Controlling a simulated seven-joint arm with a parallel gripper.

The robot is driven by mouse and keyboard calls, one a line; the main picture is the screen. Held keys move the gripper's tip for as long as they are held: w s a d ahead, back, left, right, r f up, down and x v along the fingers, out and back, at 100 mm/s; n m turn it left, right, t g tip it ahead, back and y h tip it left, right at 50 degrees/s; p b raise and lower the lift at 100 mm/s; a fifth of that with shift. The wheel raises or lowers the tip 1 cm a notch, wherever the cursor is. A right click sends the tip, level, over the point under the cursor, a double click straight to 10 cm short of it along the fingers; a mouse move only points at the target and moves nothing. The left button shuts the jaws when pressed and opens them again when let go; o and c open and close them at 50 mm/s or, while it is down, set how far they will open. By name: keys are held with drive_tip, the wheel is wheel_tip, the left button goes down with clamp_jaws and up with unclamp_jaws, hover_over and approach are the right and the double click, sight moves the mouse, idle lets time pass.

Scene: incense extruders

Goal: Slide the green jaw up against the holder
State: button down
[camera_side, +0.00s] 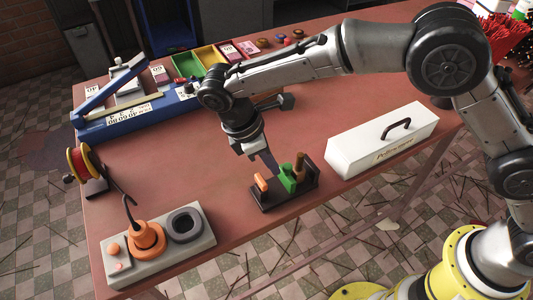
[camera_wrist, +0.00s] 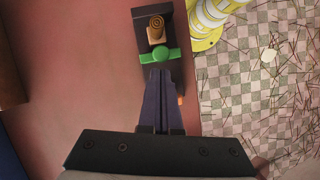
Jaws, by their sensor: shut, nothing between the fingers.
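The green jaw (camera_side: 288,179) stands on a small dark base (camera_side: 309,187) near the table's front edge. In the wrist view the green jaw (camera_wrist: 147,56) lies crosswise on the base, close to a tan block with a round, ringed brown top (camera_wrist: 156,33), which looks like the holder. The brown upright piece (camera_side: 300,162) shows right of the jaw in the side view. An orange piece (camera_side: 262,182) is at the base's left end. My gripper (camera_side: 274,168) is shut and empty, its fingertips (camera_wrist: 160,73) beside the jaw, on the side away from the holder. I cannot tell whether they touch.
A white toolbox (camera_side: 375,147) stands to the right of the base. A grey unit (camera_side: 190,248) with an orange soldering-iron-like stand is at front left. A blue rack (camera_side: 130,122) and colored bins (camera_side: 205,58) are at the back. The table's middle left is clear.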

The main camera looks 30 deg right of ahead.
drive_tip(key=shift+d, duration=0.15)
drive_tip(key=shift+d, duration=1.1)
drive_tip(key=shift+f, duration=0.1)
